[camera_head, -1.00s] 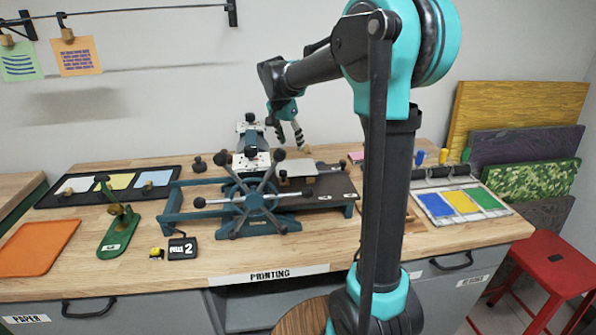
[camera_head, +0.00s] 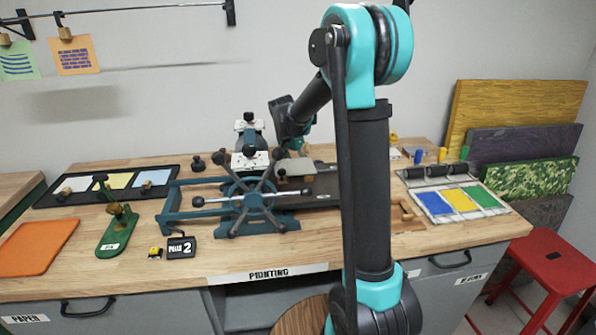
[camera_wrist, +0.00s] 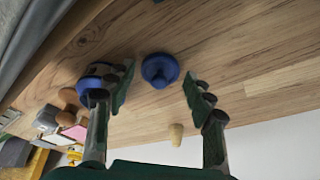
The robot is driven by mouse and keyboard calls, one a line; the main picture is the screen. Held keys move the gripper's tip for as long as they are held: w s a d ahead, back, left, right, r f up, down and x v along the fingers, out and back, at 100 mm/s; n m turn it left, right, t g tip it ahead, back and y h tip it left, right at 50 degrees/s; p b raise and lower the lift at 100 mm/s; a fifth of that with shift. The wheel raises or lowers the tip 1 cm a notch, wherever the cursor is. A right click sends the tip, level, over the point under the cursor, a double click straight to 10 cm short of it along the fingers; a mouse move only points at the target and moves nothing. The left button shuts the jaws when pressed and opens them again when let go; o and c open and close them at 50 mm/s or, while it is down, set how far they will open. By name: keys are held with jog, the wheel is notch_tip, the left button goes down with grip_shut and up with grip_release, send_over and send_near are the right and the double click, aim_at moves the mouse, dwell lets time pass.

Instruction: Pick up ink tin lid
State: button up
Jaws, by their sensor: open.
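A blue round lid-like piece with a knob on top, which looks like the ink tin lid (camera_wrist: 160,70), lies on the wooden bench in the wrist view. My gripper (camera_wrist: 158,76) is open, and its two fingers stand on either side of that piece in the picture. Nothing is held; I cannot tell how far the fingertips are above it. A second blue round object (camera_wrist: 88,86), perhaps the tin, is partly hidden behind the left finger. In the head view my arm hides the fingers, and I cannot make out the lid there.
A small tan peg (camera_wrist: 176,134) stands near the bench's edge. Several small items cluster at left in the wrist view. In the head view the printing press (camera_head: 250,205) stands left of my arm, and a blue cylinder (camera_head: 420,156) and colour tray (camera_head: 432,212) stand right.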

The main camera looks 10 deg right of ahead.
jog(key=shift+c, duration=0.2)
jog(key=c, duration=0.6)
jog(key=shift+c, duration=0.2)
